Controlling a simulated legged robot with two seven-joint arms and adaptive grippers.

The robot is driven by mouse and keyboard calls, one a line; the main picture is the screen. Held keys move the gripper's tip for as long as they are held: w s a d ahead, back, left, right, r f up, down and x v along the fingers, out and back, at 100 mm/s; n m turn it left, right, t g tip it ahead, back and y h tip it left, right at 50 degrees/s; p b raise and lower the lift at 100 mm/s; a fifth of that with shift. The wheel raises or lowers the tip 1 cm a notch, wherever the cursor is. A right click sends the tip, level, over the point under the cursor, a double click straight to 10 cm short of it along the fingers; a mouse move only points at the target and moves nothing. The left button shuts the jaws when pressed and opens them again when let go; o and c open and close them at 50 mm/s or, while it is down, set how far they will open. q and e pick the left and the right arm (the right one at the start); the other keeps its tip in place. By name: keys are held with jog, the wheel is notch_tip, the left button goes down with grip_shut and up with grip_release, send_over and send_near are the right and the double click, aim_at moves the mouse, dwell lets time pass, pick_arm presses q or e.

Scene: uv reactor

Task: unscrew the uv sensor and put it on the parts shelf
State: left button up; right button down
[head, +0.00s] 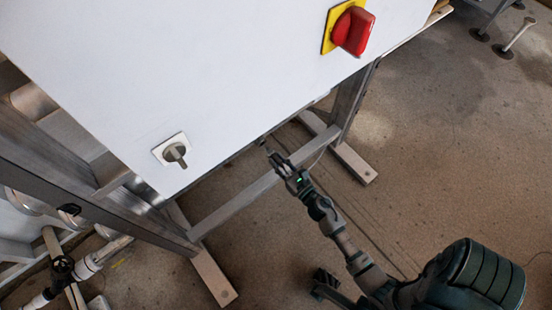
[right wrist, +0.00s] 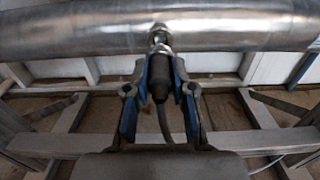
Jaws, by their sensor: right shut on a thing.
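The uv sensor (right wrist: 160,78) is a dark cylinder with a cable hanging from its lower end, in the right wrist view. Its top meets a shiny metal fitting (right wrist: 159,38) on the large steel pipe (right wrist: 80,33). I cannot tell how far its thread sits in the fitting. My right gripper (right wrist: 160,72) is shut on the sensor, with a blue-edged finger on each side. In the head view my right gripper (head: 268,150) reaches to the lower edge of the white cabinet, and the sensor cannot be made out there. My left gripper and the parts shelf are not in view.
The white cabinet (head: 230,70) with a red rotary switch (head: 352,32) and a small dark knob (head: 175,152) hides much of the reactor. Metal frame legs (head: 240,195) stand below it. Pipes and a valve (head: 62,268) are at lower left. The floor at right is mostly clear.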

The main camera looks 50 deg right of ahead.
aim_at(281, 164)
jog(key=shift+v, duration=3.05)
jog(key=shift+s, duration=0.1)
